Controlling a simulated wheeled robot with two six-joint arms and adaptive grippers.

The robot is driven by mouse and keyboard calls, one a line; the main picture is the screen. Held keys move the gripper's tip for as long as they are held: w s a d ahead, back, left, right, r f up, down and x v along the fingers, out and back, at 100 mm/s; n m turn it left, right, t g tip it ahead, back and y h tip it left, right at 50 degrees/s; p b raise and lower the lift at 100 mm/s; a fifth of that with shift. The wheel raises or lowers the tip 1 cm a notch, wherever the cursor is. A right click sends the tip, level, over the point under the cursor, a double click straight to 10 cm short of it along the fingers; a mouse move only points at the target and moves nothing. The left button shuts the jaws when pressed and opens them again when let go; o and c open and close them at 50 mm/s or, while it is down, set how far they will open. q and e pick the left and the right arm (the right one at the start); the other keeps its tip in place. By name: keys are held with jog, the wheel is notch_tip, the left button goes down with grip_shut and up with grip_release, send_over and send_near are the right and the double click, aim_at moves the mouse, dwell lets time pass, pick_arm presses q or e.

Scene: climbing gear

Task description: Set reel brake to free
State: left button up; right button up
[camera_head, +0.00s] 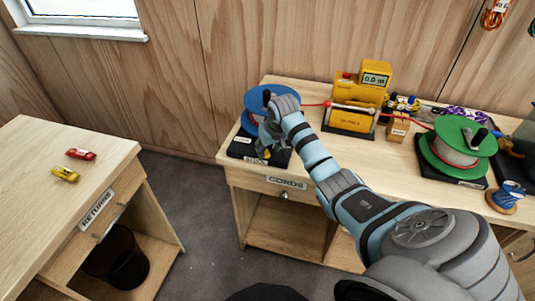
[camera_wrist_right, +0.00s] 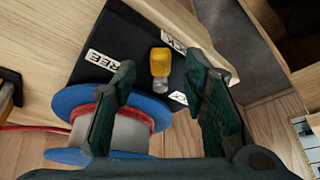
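The blue reel (camera_head: 256,96) with red cord stands on a black base (camera_head: 240,149) on the desk; the reel also shows in the right wrist view (camera_wrist_right: 75,101). The brake lever (camera_wrist_right: 160,62) has a yellow end on a metal stem. The FREE label (camera_wrist_right: 103,62) is left of it, the LOCK label (camera_wrist_right: 173,39) just beyond it. I cannot tell exactly which setting it points to. My right gripper (camera_wrist_right: 160,78) is open, its dark green fingers either side of the lever in that view, with no visible contact. My left gripper is not in view.
A yellow meter (camera_head: 355,100) stands right of the blue reel, with the red cord running through to a green reel (camera_head: 458,145). The desk's CORDS drawer (camera_head: 287,183) is below. A RETURNS desk (camera_head: 60,135) with two small items stands left, across a floor gap.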

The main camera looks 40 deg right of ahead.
jog(key=x, duration=0.3)
jog(key=shift+r, duration=0.1)
jog(key=shift+c, duration=0.6)
grip_shut()
jog(key=shift+s+d+r+n+p, duration=0.15)
jog(key=shift+r+n+p, duration=0.05)
jog(key=shift+n+p, duration=0.1)
jog(key=shift+d+n, duration=0.15)
jog(key=shift+n, duration=0.15)
jog(key=shift+f+y, duration=0.2)
jog(key=shift+y, duration=0.1)
jog(key=shift+o, duration=0.6)
grip_release()
